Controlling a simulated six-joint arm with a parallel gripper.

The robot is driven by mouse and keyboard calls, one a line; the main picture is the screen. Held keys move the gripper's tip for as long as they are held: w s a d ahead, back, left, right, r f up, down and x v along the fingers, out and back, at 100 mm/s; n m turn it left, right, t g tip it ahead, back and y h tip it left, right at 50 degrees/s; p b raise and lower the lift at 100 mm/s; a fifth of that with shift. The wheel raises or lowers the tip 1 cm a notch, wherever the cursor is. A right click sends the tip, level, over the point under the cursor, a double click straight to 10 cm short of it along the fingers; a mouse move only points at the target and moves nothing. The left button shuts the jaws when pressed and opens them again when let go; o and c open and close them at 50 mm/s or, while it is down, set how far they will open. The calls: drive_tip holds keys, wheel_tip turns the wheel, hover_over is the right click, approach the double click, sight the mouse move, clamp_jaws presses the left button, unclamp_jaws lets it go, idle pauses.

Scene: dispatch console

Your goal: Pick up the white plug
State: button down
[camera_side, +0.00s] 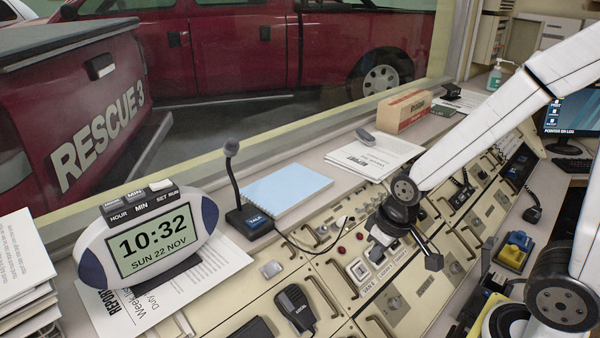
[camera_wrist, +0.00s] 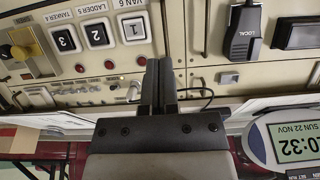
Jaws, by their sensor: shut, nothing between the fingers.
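A small white plug (camera_side: 343,221) sits on the cream console, at the end of a dark cable that curves toward the desk microphone. It also shows in the wrist view (camera_wrist: 134,91), just left of the fingers and partly close behind them. My gripper (camera_side: 377,254) is over the console, right of the plug in the side view. In the wrist view its two dark fingers (camera_wrist: 158,64) are together with nothing between them. Whether a finger touches the plug I cannot tell.
The microphone (camera_side: 232,175), blue notebook (camera_side: 284,186) and oval clock (camera_side: 150,243) stand along the back ledge. Console handles, numbered buttons (camera_wrist: 97,34) and a black handset (camera_side: 295,309) surround the work area. A cardboard box (camera_side: 404,110) is farther back.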

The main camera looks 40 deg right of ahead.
idle(0.4)
drive_tip(key=shift+c, duration=2.2)
unclamp_jaws()
wheel_tip(320, 180, up, 2)
drive_tip(key=g, duration=0.3)
hover_over(348, 218)
drive_tip(key=shift+d+r, duration=0.1)
drive_tip(key=shift+r, duration=0.1)
drive_tip(key=shift+f, duration=0.1)
drive_tip(key=shift+f, duration=1.25)
drive_tip(key=shift+f, duration=0.1)
